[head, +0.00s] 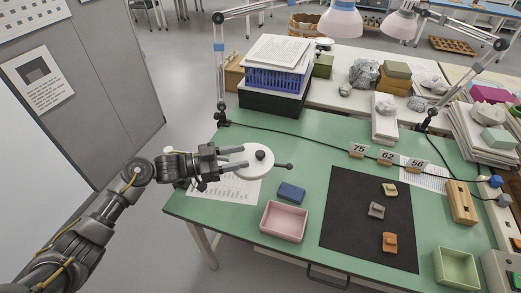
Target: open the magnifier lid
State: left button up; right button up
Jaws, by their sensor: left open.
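A round white disc with a dark knob on top, which looks like the magnifier lid (259,164), is over the left part of the green table. A short dark rod with a ball end (284,165) sticks out from its right side. My left gripper (239,157) comes in from the left with its two fingers apart, pointing right at the disc's left side. The fingertips overlap the disc's left edge in the picture; I cannot tell whether they touch it. What lies under the disc is hidden. My right gripper is out of view.
On the green table (320,150) are a blue block (291,192), a pink tray (284,221), a black mat (345,230) with three sherds, and a green tray (456,268). Number cards 75, 62 and 56 stand behind. A lamp arm (220,70) rises at the back left corner.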

aim_at(260, 153)
pick_arm(q)
jog(key=p+x, duration=0.1)
jog(key=x, duration=0.6)
jog(key=shift+s, duration=0.1)
grip_shut()
